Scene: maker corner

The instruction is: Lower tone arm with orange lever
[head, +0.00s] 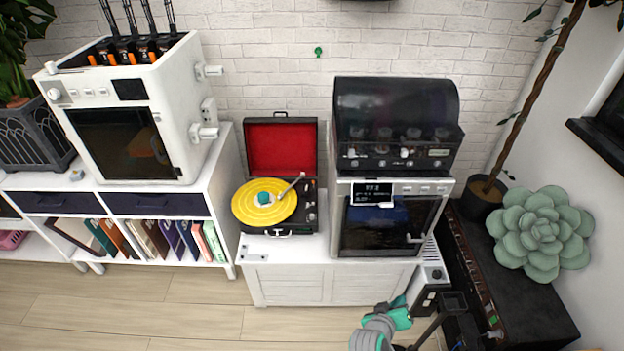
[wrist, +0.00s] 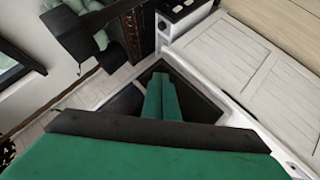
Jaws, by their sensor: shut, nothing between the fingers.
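A record player (head: 281,148) stands open on a white cabinet, its raised lid lined in red. A yellow record (head: 248,207) with a teal centre lies on it. The pale tone arm (head: 291,184) is at the record's right side, reaching over its edge; I cannot tell whether it is raised or touching. The orange lever is too small to make out. My gripper (head: 400,312) is low in front of the cabinet, right of and well apart from the record player. Its green fingers (wrist: 162,98) are together and empty in the wrist view.
A black-topped machine (head: 397,120) sits on an oven-like unit (head: 386,217) right of the record player. A white printer-like box (head: 125,115) stands on the shelf at left. A dark chest (head: 532,305) with a large succulent (head: 541,233) is at right. Floor (head: 200,318) is clear at front left.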

